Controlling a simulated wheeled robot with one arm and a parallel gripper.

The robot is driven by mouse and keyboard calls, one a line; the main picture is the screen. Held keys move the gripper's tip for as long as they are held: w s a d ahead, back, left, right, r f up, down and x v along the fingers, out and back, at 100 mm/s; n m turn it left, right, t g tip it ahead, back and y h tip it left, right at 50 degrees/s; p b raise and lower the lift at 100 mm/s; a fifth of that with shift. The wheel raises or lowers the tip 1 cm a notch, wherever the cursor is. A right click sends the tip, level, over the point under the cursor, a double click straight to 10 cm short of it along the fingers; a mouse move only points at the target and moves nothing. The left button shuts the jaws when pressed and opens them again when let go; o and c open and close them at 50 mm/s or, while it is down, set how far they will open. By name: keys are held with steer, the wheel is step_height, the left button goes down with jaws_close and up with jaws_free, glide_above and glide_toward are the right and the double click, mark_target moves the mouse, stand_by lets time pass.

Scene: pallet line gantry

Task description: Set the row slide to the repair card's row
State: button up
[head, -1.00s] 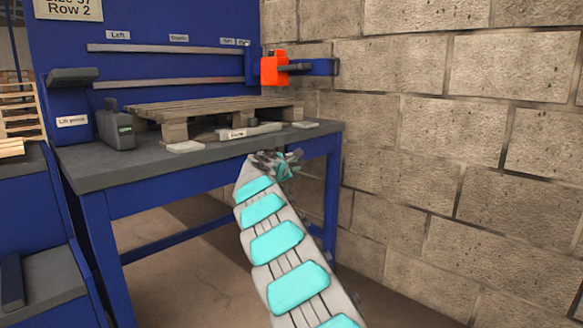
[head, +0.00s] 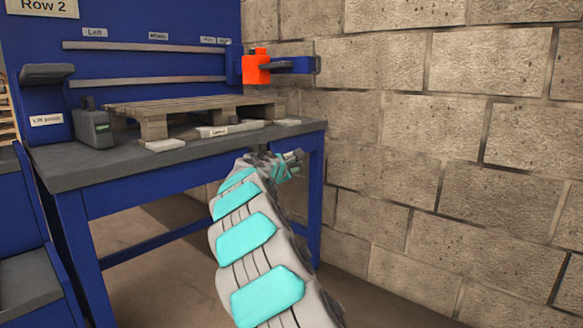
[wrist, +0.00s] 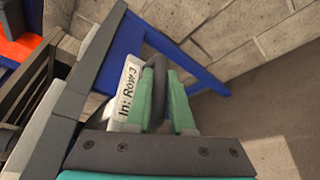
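The repair card (head: 43,7) shows at the top left of the head view and reads "Row 2"; its upper part is cut off. My gripper (head: 290,160) is at the right front edge of the workbench. In the wrist view my gripper (wrist: 161,72) has its two green fingers on either side of a dark curved handle (wrist: 158,45). I cannot tell whether they press on it. Beside the handle is a white label (wrist: 128,90) that seems to read "In: Row 3". The fingers and handle hide part of what the label is fixed to.
A wooden pallet (head: 190,105) lies on the workbench (head: 100,167). A grey box (head: 94,127) stands left of it. An orange block (head: 256,67) sits on a blue arm behind. A block wall (head: 430,130) closes the right side. The floor under the bench is clear.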

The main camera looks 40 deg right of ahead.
steer(key=o, duration=0.4)
steer(key=shift+o, duration=0.2)
steer(key=shift+s+a+r, duration=0.1)
steer(key=shift+a+r, duration=0.1)
steer(key=shift+a, duration=0.25)
steer(key=v, duration=0.7)
steer(key=shift+f, duration=0.15)
steer(key=shift+d, duration=0.1)
